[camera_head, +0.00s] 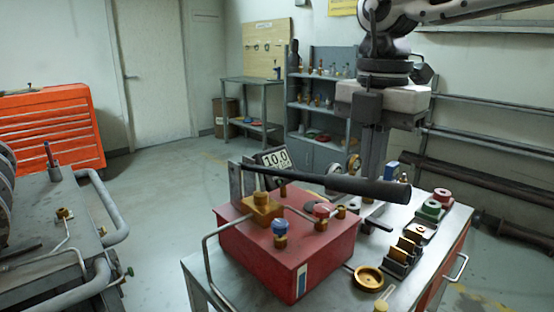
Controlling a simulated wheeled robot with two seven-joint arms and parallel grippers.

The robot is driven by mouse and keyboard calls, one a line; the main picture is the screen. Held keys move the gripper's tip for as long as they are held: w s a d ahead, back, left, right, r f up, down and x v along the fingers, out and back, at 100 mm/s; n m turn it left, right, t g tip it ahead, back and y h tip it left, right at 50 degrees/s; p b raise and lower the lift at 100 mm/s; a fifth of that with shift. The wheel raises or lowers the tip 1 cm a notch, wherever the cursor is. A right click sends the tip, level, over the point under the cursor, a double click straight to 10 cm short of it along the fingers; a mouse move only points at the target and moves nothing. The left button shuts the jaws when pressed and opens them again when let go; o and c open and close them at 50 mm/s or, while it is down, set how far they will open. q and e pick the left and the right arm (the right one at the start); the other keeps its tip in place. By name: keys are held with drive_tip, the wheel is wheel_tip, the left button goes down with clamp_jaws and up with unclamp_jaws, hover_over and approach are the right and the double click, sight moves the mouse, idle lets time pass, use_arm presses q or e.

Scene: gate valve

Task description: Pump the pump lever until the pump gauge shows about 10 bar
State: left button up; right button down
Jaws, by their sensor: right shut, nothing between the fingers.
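The red pump box (265,260) stands on the metal cart (215,285), with brass fittings and a blue and a red knob on top. The pump gauge (275,159) is a small display on the pump that reads 10.0. The black pump lever (355,187) runs nearly level from the pump's bracket towards the right. My right gripper (373,172) points down from above, shut and empty, just above or behind the lever's outer part. Whether it touches the lever cannot be told, and its tips are partly hidden there. My left gripper is out of view.
Brass blocks (405,250), a brass ring (368,278) and green and red round parts (430,208) crowd the cart's right side. A bench with pipe rails (110,205) stands at the left. An orange tool chest (50,125) is behind it. Open floor (165,190) lies between.

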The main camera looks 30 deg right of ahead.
drive_tip(key=shift+r+p, duration=2.1)
drive_tip(key=shift+r, duration=0.45)
